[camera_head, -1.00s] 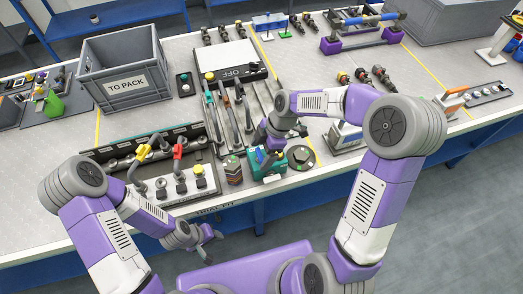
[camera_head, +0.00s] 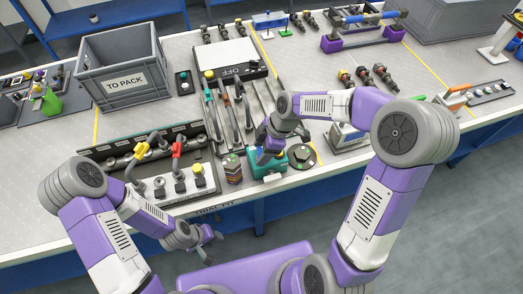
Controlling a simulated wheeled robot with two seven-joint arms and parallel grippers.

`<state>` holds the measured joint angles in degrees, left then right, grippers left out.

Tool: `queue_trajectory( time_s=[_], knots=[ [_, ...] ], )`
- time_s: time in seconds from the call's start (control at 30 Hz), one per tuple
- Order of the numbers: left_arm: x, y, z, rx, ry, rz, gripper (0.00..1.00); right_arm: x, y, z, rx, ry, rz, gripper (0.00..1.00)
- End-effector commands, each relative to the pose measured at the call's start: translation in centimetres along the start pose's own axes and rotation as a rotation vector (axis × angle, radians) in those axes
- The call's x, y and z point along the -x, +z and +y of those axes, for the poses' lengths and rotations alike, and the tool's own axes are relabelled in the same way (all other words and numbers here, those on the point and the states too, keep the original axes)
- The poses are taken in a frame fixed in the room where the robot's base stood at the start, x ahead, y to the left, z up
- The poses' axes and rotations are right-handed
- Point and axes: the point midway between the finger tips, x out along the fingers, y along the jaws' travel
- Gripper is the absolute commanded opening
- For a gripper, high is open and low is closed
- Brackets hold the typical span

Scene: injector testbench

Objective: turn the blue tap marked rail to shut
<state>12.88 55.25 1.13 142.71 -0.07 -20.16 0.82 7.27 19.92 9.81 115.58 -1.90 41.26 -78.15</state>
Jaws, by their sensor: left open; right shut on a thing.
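The blue tap (camera_head: 263,157) stands on a teal block at the front of the bench, right of the middle. Its label is too small to read, and my gripper hides much of its handle. My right gripper (camera_head: 268,147) reaches down over the block from the right and is shut on the blue tap. My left gripper (camera_head: 212,247) is open and empty, low in front of the bench's front edge, well away from the tap.
A manifold with yellow (camera_head: 141,150) and red (camera_head: 177,147) handles stands left of the tap. A grey TO PACK crate (camera_head: 126,92) and a row of tools stand behind.

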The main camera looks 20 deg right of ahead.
Motion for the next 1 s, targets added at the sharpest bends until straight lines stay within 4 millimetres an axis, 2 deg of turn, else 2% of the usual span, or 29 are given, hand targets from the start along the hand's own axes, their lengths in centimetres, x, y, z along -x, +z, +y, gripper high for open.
queue_trajectory(
  time_s=[0.67,1.0],
  knots=[
    [-3.8,-0.2,-1.4,0.000,0.000,0.000,0.43,-0.2,-0.2,-0.3,-0.579,0.249,0.003,0.31],
    [-6.6,-0.3,-2.5,0.000,0.000,0.000,0.43,-0.4,-0.2,-0.4,-0.874,0.372,0.005,0.31]
  ],
)
